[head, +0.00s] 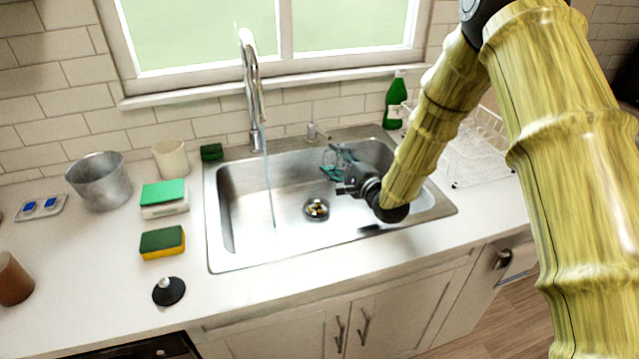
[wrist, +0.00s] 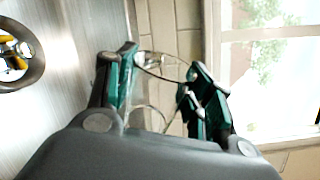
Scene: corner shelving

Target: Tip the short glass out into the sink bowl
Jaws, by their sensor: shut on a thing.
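My gripper (head: 338,168) is over the right part of the sink bowl (head: 285,190), with its teal-padded fingers shut around the clear short glass. In the wrist view my gripper (wrist: 163,64) has a finger on each side of the short glass (wrist: 166,72), whose thin curved outlines show between them. The glass appears tipped over on its side; its exact angle and any contents are hard to tell. In the head view the glass is too faint to separate from the fingers. The drain (head: 317,209) lies below and left of the gripper, with yellow bits in it.
A thin water stream falls from the faucet (head: 250,85) left of my gripper. A green bottle (head: 395,101) and a dish rack (head: 475,150) stand right. A metal pot (head: 100,181), a cream cup (head: 170,158) and sponges (head: 162,242) are left. The window (wrist: 275,85) is behind the sink.

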